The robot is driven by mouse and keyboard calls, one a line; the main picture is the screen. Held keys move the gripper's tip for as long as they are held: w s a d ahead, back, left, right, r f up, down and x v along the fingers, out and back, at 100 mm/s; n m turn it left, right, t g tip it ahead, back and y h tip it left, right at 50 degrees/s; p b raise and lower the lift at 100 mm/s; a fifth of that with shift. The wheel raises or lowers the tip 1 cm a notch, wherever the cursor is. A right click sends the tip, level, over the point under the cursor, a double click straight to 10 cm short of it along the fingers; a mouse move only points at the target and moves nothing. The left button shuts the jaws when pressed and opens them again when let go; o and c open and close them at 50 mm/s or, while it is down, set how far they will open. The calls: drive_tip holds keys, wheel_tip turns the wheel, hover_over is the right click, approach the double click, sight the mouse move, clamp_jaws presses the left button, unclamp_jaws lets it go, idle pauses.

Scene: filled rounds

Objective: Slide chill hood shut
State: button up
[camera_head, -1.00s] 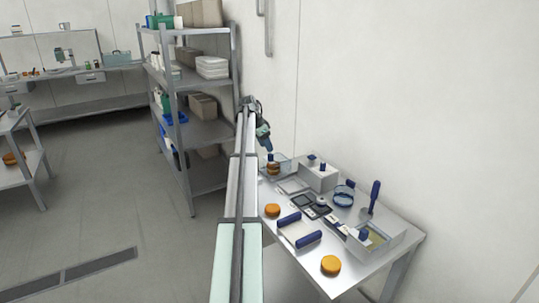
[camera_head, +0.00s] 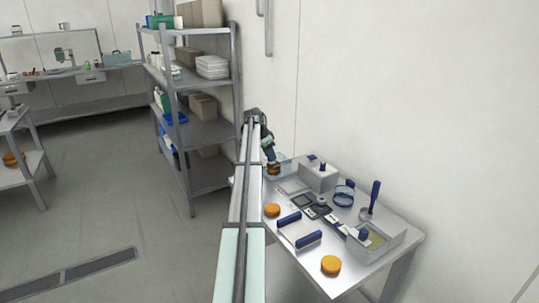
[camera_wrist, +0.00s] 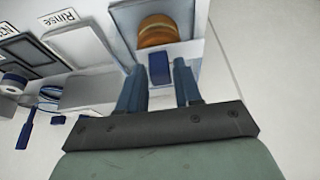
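The chill hood appears to be the clear, glass-like box (camera_head: 287,165) at the far end of the worktable, beside an orange-brown filled round (camera_head: 273,169). In the wrist view the round (camera_wrist: 157,31) sits in a pale tray-like bay, with a blue handle (camera_wrist: 160,68) just in front of it. My gripper (camera_wrist: 159,72) is open, its two fingers on either side of the handle with gaps showing. In the head view my gripper (camera_head: 269,156) is just above the round. How far the hood is open cannot be told.
A wall stands close behind; a shelf rack (camera_head: 190,110) stands to the left.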

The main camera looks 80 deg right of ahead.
clamp_jaws()
drive_tip(key=shift+w+a, duration=0.7)
drive_tip(key=shift+o, duration=1.6)
unclamp_jaws()
drive_tip(key=v, duration=1.3)
drive_tip(key=shift+r, duration=0.4)
drive_tip(key=shift+w+a, duration=0.1)
drive_tip(key=shift+w, duration=0.05)
